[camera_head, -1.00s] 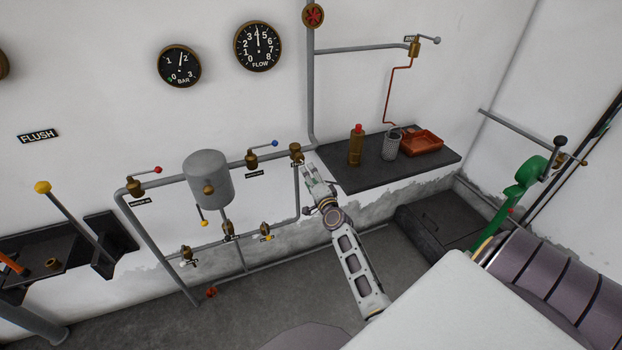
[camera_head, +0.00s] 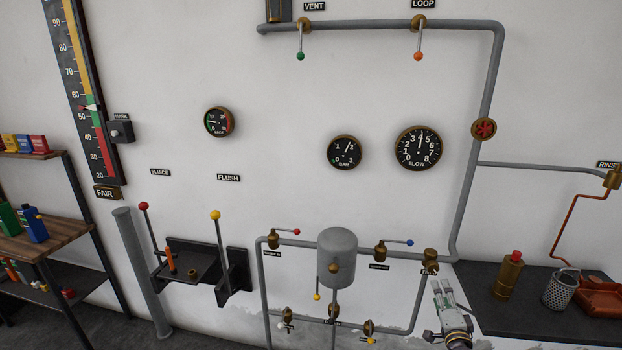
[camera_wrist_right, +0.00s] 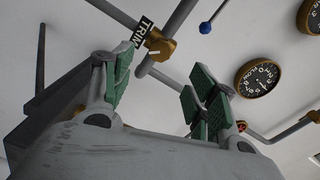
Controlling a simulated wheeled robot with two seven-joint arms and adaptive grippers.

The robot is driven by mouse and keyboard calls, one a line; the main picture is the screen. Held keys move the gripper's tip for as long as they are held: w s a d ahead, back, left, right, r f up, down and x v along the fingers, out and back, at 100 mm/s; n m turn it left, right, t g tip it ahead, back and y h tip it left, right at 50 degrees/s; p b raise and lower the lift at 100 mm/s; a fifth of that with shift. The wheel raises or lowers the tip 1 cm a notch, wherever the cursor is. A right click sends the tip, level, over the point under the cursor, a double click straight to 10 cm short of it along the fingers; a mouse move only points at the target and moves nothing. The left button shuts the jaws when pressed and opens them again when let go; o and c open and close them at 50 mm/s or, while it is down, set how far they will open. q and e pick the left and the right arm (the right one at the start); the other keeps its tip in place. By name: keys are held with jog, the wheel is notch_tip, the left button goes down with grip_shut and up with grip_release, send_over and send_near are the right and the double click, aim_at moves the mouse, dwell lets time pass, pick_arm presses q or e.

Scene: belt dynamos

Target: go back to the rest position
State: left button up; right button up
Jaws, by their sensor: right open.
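My right gripper (camera_head: 450,300) is at the lower right of the head view, below the brass fitting (camera_head: 430,261) on the pipe and left of the dark shelf. Its fingers point up toward the wall. In the right wrist view the green-padded fingers (camera_wrist_right: 160,92) stand apart with nothing between them. Beyond them are the brass fitting (camera_wrist_right: 160,46) and its TRIM label (camera_wrist_right: 143,29). Contact between the fingers and the pipe does not show. My left gripper is in neither view.
A dark shelf (camera_head: 495,322) at the right holds a brass bottle (camera_head: 508,276), a mesh cup (camera_head: 560,290) and a red tray (camera_head: 600,299). A grey tank (camera_head: 337,257) with pipes and valves is left of the gripper. A wooden shelf rack (camera_head: 45,240) stands at far left.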

jog(key=s+a+f+n+g+y, duration=0.1)
jog(key=s+a+f+n+g, duration=0.2)
jog(key=f, duration=0.8)
jog(key=a+f+n+g+y, duration=0.1)
jog(key=a+f+n+g, duration=0.3)
jog(key=f, duration=0.8)
jog(key=s+a+f+n+g+y, duration=0.1)
jog(key=s+a+f+n, duration=0.2)
jog(key=s+f, duration=0.45)
jog(key=s+a+f+n+g+y, duration=0.1)
jog(key=s+a+f+n, duration=0.3)
jog(key=f, duration=0.7)
jog(key=s+a+f+n+g, duration=0.2)
jog(key=s+f, duration=0.4)
jog(key=s, duration=0.4)
jog(key=s+a+f+n+g, duration=0.1)
jog(key=s+a+f+g, duration=0.1)
jog(key=s+f, duration=0.6)
jog(key=s+f+n+g, duration=0.1)
jog(key=s+f, duration=0.1)
jog(key=s, duration=0.9)
jog(key=s+d+f+n+g, duration=0.1)
jog(key=s+g, duration=0.1)
jog(key=s, duration=1)
jog(key=shift+f+n+g, duration=0.3)
jog(key=shift+f, duration=0.1)
jog(key=shift+d, duration=0.1)
